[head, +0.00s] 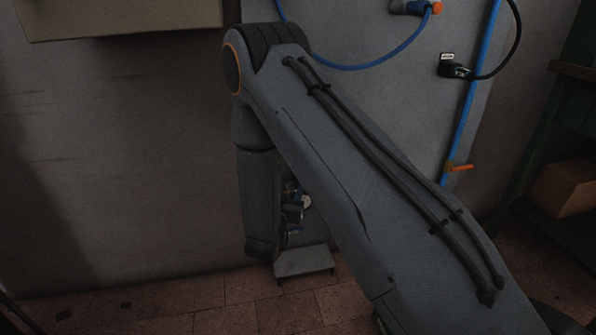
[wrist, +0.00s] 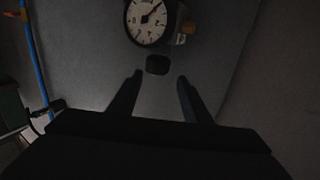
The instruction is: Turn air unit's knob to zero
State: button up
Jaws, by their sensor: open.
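In the head view, part of the air unit (head: 306,202) shows beside my arm, which hides the rest and my gripper.
A blue pipe (head: 463,125) with an orange lever (head: 459,168) runs down the grey panel at right. A small grey step (head: 303,261) is low by the wall. A cardboard box (head: 565,188) sits on a shelf at far right.

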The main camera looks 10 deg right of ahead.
jog(key=x, duration=0.2)
jog(key=b+x, duration=0.1)
jog(key=x, duration=0.2)
jog(key=b+x, duration=0.1)
jog(key=x, duration=0.1)
jog(key=shift+w+d, duration=0.2)
jog(key=shift+d, duration=0.25)
